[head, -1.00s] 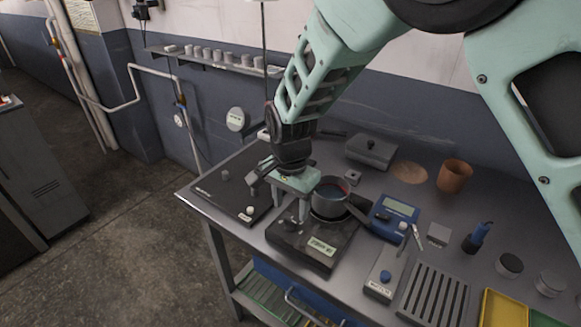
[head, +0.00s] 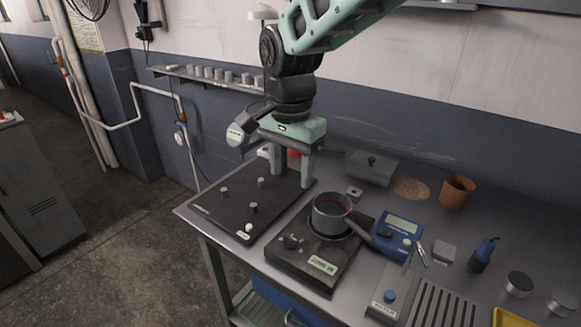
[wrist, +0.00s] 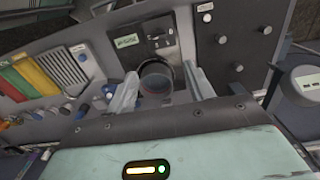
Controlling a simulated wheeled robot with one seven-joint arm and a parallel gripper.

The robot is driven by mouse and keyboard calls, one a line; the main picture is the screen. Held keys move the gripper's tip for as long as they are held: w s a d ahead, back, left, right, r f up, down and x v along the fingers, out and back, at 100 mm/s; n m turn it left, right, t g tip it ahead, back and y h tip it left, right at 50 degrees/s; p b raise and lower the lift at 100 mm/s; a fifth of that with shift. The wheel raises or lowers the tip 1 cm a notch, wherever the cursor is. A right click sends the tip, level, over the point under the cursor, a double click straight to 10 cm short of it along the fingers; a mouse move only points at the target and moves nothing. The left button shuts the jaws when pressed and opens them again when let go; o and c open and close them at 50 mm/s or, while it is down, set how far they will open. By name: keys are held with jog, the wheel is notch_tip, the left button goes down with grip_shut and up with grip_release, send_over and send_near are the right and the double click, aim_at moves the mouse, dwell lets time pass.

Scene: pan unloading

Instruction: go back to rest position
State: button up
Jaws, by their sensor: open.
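My gripper (head: 291,172) is open and empty. In the head view it hangs above the back of the bench, over the far edge of the black board with pegs. A dark grey pan (head: 331,212) with a handle to the right sits on the black hot plate (head: 292,262), in front and to the right of my gripper and apart from it. In the wrist view the pan (wrist: 156,80) shows between and beyond my two pale fingers. Its contents are too dark to make out.
The black pegged board (head: 222,215) lies at the bench's left end. A blue meter (head: 398,228), a grey lidded box (head: 372,168) and a brown pot (head: 457,190) stand to the right. A wall shelf (head: 205,78) holds several small cups. The air around my gripper looks clear.

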jog(key=s+d+f+n, duration=0.1)
jog(key=s+d+n, duration=0.3)
jog(key=s, duration=0.4)
jog(key=s+d+f+n, duration=0.1)
jog(key=s+d+n, duration=0.2)
jog(key=s+n, duration=0.3)
jog(key=s+d+n, duration=0.4)
jog(key=s+n, duration=0.1)
jog(key=s, duration=0.6)
jog(key=shift+d+f+n+y, duration=0.3)
jog(key=shift+d+f, duration=0.05)
jog(key=shift+f, duration=0.05)
